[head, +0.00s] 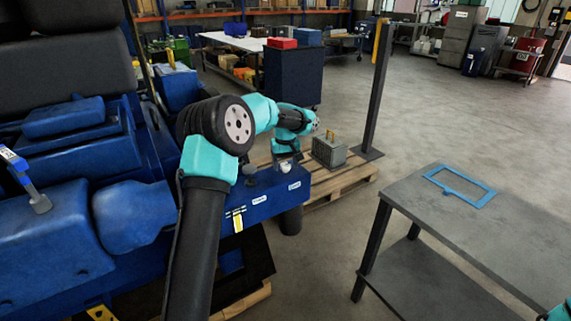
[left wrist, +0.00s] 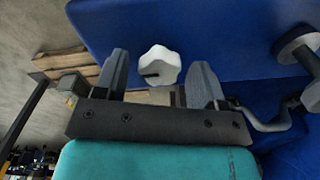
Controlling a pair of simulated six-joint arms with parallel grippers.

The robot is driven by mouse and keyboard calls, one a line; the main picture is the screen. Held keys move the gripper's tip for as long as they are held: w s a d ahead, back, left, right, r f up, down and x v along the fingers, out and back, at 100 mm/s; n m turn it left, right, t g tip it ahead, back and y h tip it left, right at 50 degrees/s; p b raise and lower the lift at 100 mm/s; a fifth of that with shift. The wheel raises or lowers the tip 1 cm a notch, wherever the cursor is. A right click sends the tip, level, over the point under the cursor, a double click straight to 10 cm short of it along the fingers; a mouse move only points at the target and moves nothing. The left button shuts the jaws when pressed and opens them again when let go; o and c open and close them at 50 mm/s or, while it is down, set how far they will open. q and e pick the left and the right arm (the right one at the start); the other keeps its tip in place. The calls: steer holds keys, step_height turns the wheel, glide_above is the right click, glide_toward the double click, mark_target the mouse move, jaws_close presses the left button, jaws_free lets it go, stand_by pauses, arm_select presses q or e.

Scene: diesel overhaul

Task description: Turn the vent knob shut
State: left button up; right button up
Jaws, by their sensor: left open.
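The vent knob is white and lobed, with a dark slot or mark. It shows in the left wrist view (left wrist: 158,66) between the finger ends, against the blue engine surface, and in the head view (head: 285,167) on the blue block. My left gripper (head: 287,158) is over the knob in the head view, its fingers mostly hidden by the wrist. In the left wrist view my left gripper (left wrist: 160,72) is open, with one grey finger on each side of the knob and visible gaps. I cannot tell whether either finger touches it.
A dark grey knob on a bent pipe (left wrist: 295,45) sits beside the vent knob. A grey metal box (head: 329,152) stands on a wooden pallet (head: 345,179) near a dark post (head: 376,90). A grey table (head: 450,225) with a blue frame (head: 460,187) stands right.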

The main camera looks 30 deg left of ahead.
arm_select(q)
steer(key=shift+c, duration=0.5)
steer(key=c, duration=0.8)
steer(key=shift+m, duration=0.4)
steer(key=m, duration=1.2)
steer(key=shift+m, duration=0.3)
steer(key=m, duration=0.4)
steer(key=shift+m, duration=0.3)
